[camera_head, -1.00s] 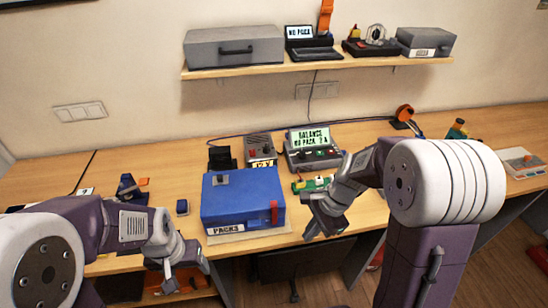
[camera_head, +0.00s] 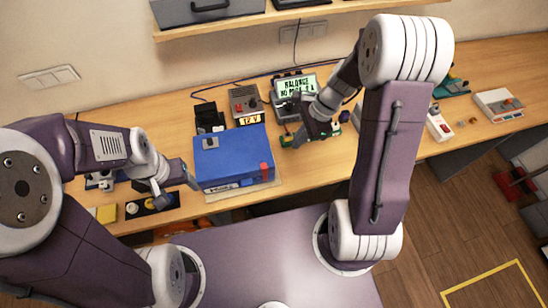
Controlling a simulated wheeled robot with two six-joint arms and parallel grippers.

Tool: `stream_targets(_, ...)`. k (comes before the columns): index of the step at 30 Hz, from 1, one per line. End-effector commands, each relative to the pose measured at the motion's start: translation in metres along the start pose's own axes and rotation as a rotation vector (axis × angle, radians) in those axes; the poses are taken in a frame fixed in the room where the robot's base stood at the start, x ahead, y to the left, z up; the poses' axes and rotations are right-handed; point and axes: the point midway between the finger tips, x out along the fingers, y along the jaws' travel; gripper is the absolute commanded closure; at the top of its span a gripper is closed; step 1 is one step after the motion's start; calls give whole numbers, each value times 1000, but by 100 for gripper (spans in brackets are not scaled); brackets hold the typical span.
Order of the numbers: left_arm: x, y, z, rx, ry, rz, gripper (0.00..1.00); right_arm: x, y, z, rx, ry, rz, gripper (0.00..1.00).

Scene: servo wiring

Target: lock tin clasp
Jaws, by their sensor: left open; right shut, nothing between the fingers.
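The blue tin (camera_head: 234,159) stands on the wooden bench, its lid down, with a label on its front edge. A red clasp (camera_head: 265,172) is on its front, towards the right end; it is too small to tell whether it is latched. A grey fitting (camera_head: 209,143) sits on the lid at the back left. My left gripper (camera_head: 177,190) is open and empty, just left of the tin's front left corner. My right gripper (camera_head: 299,138) is shut and empty, to the right of the tin and apart from it, partly covering the balance unit.
Behind the tin stand a 12 V box (camera_head: 245,101), a dark holder (camera_head: 209,117) and the balance unit (camera_head: 299,90) with its lit screen. A small tray with round parts (camera_head: 153,204) lies left of the tin. A shelf (camera_head: 240,27) hangs above.

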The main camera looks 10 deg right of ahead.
Motion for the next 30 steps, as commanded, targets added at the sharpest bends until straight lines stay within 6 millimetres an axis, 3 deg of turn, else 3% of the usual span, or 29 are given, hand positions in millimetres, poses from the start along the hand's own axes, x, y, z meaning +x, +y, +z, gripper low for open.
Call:
stream_targets(13, 5, 0, 1, 0, 0, 0, 31, 94, 2, 0, 0, 1, 8, 100)
stream_targets(21, -8, 0, -1, 0, 0, 0, 31, 105, 1, 33, -2, 2, 3, 100)
stream_targets(30, -8, 0, -1, 0, 0, 0, 31, 108, 1, 37, 0, 2, 2, 100)
